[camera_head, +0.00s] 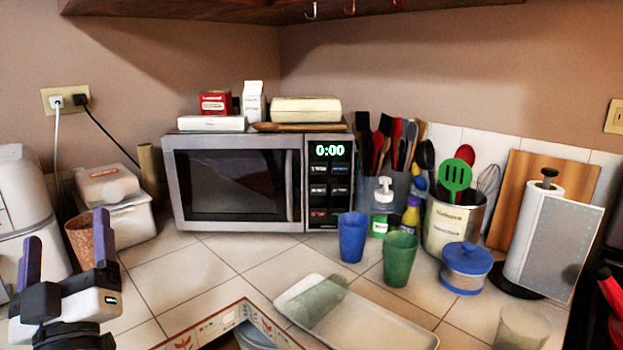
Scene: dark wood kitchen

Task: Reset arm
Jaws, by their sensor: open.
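My gripper (66,250) is at the lower left of the head view, in front of the counter's left end. Its two fingers point up and stand well apart. Nothing shows between the fingers except the background. A brown tumbler (79,237) shows just behind the right finger, partly hidden by it. I cannot tell how far the gripper is from the tumbler.
A microwave (240,183) stands at the back of the tiled counter. A blue cup (352,237), a green cup (399,259), a utensil can (452,226) and a paper towel roll (540,230) stand to the right. A shallow tray (375,325) lies at the front.

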